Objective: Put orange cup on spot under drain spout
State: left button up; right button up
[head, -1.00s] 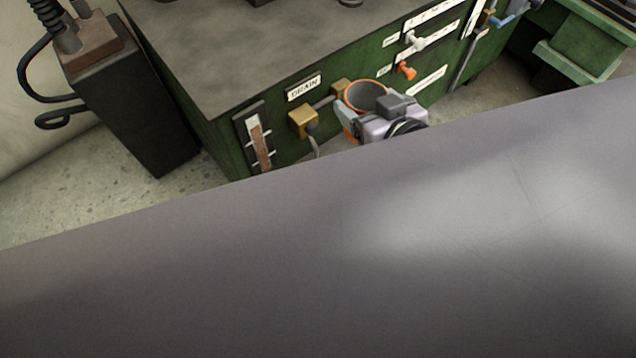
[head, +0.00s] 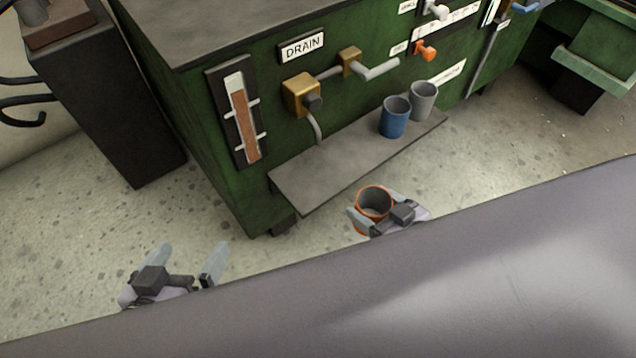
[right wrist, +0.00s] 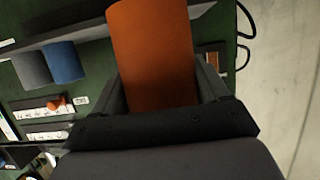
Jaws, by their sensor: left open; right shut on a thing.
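The orange cup (head: 361,221) is held upright in my right gripper (head: 372,214), in front of the grey shelf's front edge. The cup (right wrist: 152,50) also fills the space between the fingers in the right wrist view; its inside looks dark grey in the head view. The drain spout (head: 318,128) is a grey bent pipe hanging from a brass valve (head: 302,95) below the DRAIN label (head: 302,46). The left end of the shelf (head: 300,183) lies under the spout and is bare. My left gripper (head: 192,262) is open and empty, low at the left above the floor.
A blue cup (head: 394,119) and a grey cup (head: 423,101) stand at the shelf's right part. A brass fitting with a grey lever (head: 375,71) sits above the shelf. A sight gauge (head: 240,115) is left of the spout. A black box (head: 110,100) stands at far left.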

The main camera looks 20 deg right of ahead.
jog(key=shift+f, duration=0.4)
jog(key=shift+w+f+b, duration=0.1)
jog(key=shift+w+b, duration=0.2)
jog(key=w+a+b, duration=0.1)
jog(key=w, duration=0.2)
jog(key=w+a+b, duration=0.1)
jog(key=w, duration=0.3)
jog(key=w+a+b, duration=0.1)
jog(key=w+a, duration=0.1)
jog(key=w, duration=0.2)
jog(key=shift+w+a+b, duration=0.1)
jog(key=shift+w+b, duration=0.05)
jog(key=shift+b, duration=0.25)
jog(key=w, duration=0.1)
jog(key=w+a+b, duration=0.1)
jog(key=w, duration=0.1)
jog(key=w+b, duration=0.1)
jog(key=shift+w+a, duration=0.4)
jog(key=shift+f+b, duration=0.25)
jog(key=shift+b, duration=0.05)
pick_arm(q)
jog(key=shift+w+d+f+m+t+h, duration=0.1)
jog(key=shift+d+f+m+t+h, duration=0.2)
jog(key=shift+f+t+h, duration=0.4)
jog(key=shift+r, duration=0.1)
pick_arm(e)
jog(key=o, duration=1.2)
jog(key=shift+f, duration=0.1)
